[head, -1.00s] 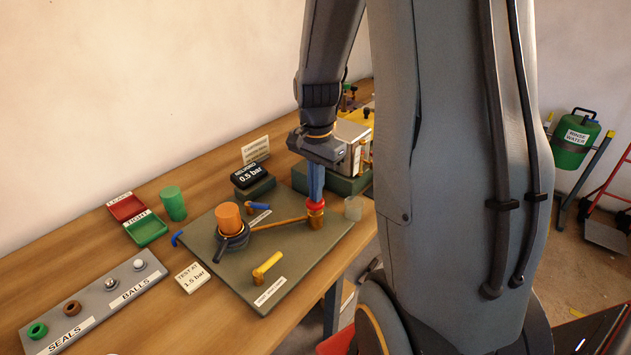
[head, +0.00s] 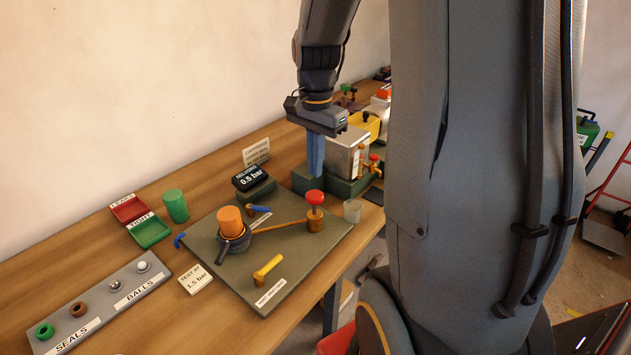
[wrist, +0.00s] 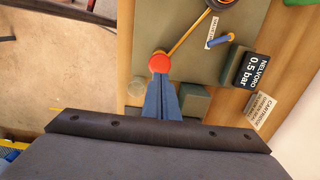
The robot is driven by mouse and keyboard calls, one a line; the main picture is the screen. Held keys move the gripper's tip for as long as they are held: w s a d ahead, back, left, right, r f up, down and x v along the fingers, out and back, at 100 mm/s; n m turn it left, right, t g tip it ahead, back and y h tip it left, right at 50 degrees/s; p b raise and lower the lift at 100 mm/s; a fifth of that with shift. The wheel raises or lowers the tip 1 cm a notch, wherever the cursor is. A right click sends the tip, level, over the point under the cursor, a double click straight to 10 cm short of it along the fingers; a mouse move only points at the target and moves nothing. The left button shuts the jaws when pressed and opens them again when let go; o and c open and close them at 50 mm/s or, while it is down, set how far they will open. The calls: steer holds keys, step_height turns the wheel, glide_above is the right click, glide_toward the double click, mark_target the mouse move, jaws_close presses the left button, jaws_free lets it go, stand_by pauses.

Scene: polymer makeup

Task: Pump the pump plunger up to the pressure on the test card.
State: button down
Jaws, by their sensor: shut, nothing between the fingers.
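The pump plunger is a red knob (head: 315,197) on a brass cylinder (head: 316,219) at the right of the green-grey board. Its red top also shows in the wrist view (wrist: 159,62), just beyond my fingertips. My gripper (head: 316,172) is shut and empty, pointing down, behind and above the red knob in the head view. In the wrist view its blue fingers (wrist: 161,80) are together. The test card (head: 195,279) lies at the board's left edge and reads "TEST AT 1.5 bar". The black gauge display (head: 249,177) reads 0.5 bar.
On the board (head: 309,262) are an orange cylinder (head: 230,220), a yellow lever (head: 267,268) and a blue lever (head: 259,208). A clear cup (head: 352,210) stands beside the plunger. Red and green trays (head: 149,230) and a green cylinder (head: 175,205) lie left.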

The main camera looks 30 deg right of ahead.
steer(key=shift+r+b, duration=0.55)
steer(key=shift+r, duration=2)
steer(key=s+a+f+n+b, duration=0.2)
steer(key=s+a+f+n, duration=0.2)
steer(key=a+f+n, duration=0.2)
steer(key=s+a+f+n+t+b, duration=0.1)
steer(key=s+a+f+n, duration=0.3)
steer(key=a+f+n, duration=0.3)
steer(key=shift+a+f+n+b, duration=0.15)
steer(key=shift+f+n+b, duration=0.25)
steer(key=shift+n, duration=0.1)
